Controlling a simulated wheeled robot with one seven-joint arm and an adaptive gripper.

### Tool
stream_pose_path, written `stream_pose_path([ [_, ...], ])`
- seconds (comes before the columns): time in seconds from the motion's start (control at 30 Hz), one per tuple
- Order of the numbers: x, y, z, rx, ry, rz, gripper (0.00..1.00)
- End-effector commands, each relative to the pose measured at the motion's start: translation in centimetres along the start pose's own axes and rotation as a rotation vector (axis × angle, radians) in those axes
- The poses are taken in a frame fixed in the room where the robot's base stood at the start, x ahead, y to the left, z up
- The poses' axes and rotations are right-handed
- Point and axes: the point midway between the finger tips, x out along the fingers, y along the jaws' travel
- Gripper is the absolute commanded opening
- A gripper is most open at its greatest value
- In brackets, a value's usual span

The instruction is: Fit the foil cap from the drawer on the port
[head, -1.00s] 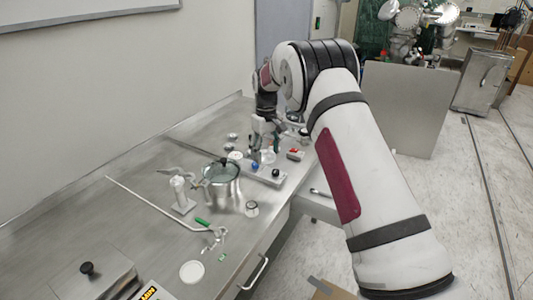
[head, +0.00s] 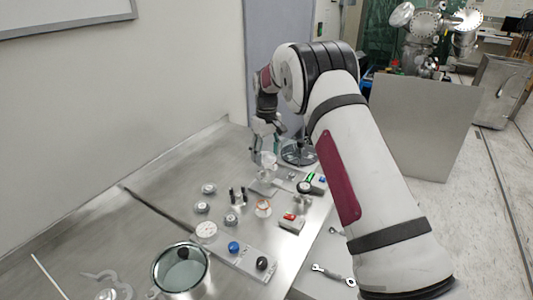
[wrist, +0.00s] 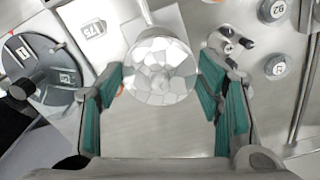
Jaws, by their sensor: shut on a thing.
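My gripper (head: 267,140) reaches over the far part of the steel bench in the head view. In the wrist view its teal-padded fingers (wrist: 163,85) are closed on the sides of a crinkled silvery foil cap (wrist: 158,72). The cap shows in the head view as a pale shape (head: 268,160) under the fingers, above the bench. A grey block (head: 262,187) lies below it. I cannot tell which thing is the port. The drawer (head: 322,272) stands open at the bench's front, with a wrench (head: 334,272) in it.
Several small flanges, black pegs (head: 237,195), an orange-ringed part (head: 263,208) and a red-button box (head: 292,222) stand nearer. The bench's back left is clear.

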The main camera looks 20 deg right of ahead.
Motion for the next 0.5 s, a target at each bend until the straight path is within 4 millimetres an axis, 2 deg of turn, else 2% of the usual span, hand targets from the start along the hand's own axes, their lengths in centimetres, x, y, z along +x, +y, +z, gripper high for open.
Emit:
stream_pose_path([
  [0.27, 1.2, -0.1, 0.1, 0.000, -0.002, -0.001, 0.48],
  [0.5, 3.4, -0.1, 0.1, 0.000, -0.002, -0.001, 0.48],
])
